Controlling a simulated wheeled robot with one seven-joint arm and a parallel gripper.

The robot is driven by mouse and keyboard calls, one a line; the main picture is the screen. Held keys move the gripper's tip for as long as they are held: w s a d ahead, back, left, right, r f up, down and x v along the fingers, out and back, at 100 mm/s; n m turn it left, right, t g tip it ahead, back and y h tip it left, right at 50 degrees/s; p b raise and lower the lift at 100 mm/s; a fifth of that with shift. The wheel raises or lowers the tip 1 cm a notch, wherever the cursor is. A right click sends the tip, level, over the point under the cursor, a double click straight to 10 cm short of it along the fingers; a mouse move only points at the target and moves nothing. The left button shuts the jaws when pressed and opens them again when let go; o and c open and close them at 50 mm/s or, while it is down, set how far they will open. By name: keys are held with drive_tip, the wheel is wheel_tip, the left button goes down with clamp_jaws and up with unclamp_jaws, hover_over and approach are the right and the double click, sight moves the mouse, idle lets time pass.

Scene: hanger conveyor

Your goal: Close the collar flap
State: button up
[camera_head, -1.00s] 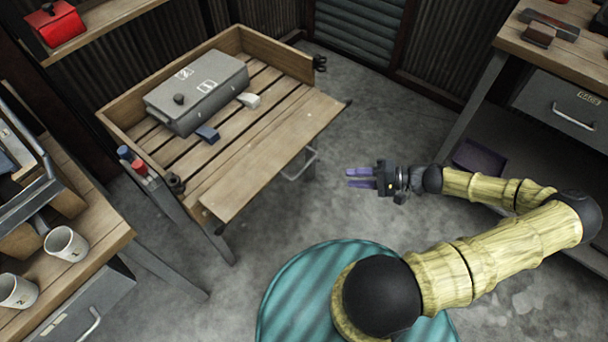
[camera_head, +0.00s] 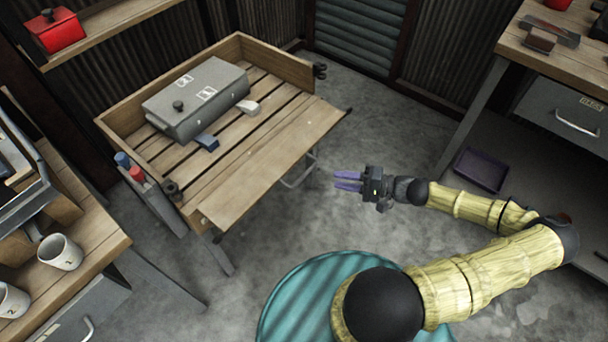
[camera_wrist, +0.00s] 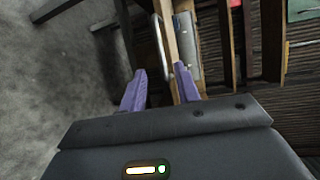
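The collar flap (camera_head: 283,153) is a pale wooden board along the front of the slatted work table. It lies folded outward, about level with the slats, while the other wooden collar walls (camera_head: 275,62) stand upright. My gripper (camera_head: 335,181) has two purple fingers pointing left, towards the table. It is to the right of the flap and apart from it. In the wrist view my gripper (camera_wrist: 159,70) is open and empty, with the table's wooden edge and a metal handle beyond the fingertips.
A grey lidded box (camera_head: 197,98) stands on the slats, with a blue block (camera_head: 207,142) and a pale block (camera_head: 248,107) in front. A holder with blue and red items (camera_head: 137,174) is at the table's left corner. A bench with mugs (camera_head: 60,251) is at left. Bare floor lies between.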

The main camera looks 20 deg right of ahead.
sight(304, 174)
drive_tip(key=x, duration=1.1)
drive_tip(key=shift+w+a+b, duration=0.2)
drive_tip(key=shift+a+b, duration=0.15)
clamp_jaws()
